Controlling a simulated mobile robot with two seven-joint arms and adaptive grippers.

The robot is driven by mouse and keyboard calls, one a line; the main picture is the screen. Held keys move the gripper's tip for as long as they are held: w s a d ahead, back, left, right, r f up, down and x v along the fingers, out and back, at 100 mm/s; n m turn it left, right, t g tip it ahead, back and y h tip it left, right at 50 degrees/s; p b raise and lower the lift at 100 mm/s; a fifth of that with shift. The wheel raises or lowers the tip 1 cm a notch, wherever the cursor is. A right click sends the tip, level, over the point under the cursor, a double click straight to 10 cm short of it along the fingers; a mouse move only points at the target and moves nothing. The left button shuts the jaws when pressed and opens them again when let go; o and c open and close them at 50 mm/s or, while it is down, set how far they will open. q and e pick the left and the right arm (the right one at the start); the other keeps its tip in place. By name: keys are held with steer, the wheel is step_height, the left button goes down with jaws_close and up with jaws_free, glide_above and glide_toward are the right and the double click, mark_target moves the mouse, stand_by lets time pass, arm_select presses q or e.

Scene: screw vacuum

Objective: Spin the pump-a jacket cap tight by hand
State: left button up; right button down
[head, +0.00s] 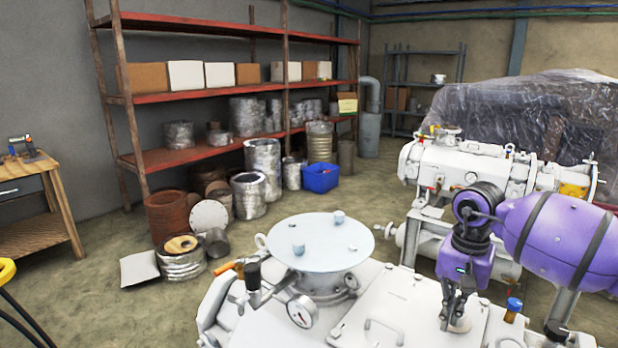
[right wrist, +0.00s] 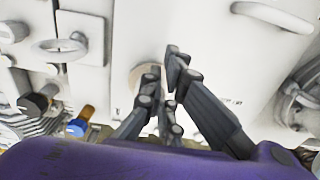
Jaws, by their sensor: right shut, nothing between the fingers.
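The white pump body (head: 395,318) fills the bottom of the head view. A round tan cap-like disc (head: 462,324) sits on its top plate, partly hidden by my right gripper (head: 452,312). The disc also shows in the right wrist view (right wrist: 137,76), behind the fingers. My right gripper (right wrist: 167,92) points down over it, shut and empty; I cannot tell whether the fingertips touch it. A brass fitting with a blue top (head: 514,306) and a black knob (head: 557,329) stand to the right. No label shows which is the jacket cap. My left gripper is not in view.
A round metal lid (head: 318,242) and a pressure gauge (head: 301,311) rise left of my right gripper. A handle (head: 383,335) lies close by. A second white machine (head: 470,165) stands behind. Shelves (head: 220,95) line the back wall.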

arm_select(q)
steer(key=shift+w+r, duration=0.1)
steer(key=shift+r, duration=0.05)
arm_select(e)
steer(key=shift+s+a+r, duration=0.1)
steer(key=shift+a, duration=0.05)
